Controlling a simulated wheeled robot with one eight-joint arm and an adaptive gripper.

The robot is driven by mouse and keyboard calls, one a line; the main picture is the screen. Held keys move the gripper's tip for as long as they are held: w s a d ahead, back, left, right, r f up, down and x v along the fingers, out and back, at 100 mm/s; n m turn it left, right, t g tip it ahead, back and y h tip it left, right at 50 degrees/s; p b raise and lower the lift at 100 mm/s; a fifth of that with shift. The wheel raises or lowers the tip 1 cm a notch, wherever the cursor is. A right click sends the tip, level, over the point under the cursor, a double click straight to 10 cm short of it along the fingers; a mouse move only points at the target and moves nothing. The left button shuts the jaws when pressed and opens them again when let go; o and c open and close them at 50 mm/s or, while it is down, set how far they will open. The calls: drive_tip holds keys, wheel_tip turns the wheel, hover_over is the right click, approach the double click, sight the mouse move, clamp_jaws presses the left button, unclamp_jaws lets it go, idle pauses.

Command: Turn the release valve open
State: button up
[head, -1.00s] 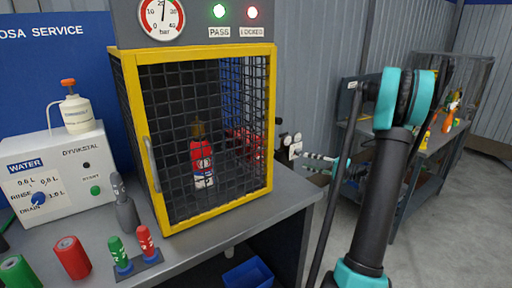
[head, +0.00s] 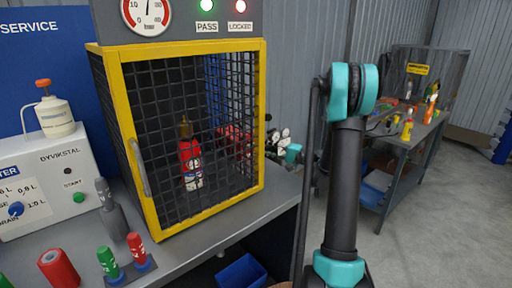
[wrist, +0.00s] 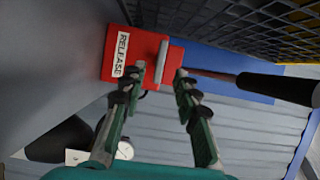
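The release valve is a red block (wrist: 118,62) with a white RELEASE label, mounted on a grey panel in the upper left of the wrist view. A flat pale handle (wrist: 160,62) stands out from it. My gripper (wrist: 160,80) is open, its two dark green fingers apart. The fingertips point at the block, with the handle in line with the gap between them; I cannot tell whether they touch it. In the head view, a red part (head: 232,140) shows through the mesh at the cage's right side. My gripper is not clearly visible there.
In the wrist view, a dark rod (wrist: 275,88) runs right of my fingers. A rear workbench (head: 405,137) stands at right.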

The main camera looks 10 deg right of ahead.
drive_tip(key=shift+x, duration=2.55)
drive_tip(key=shift+c, duration=0.6)
clamp_jaws()
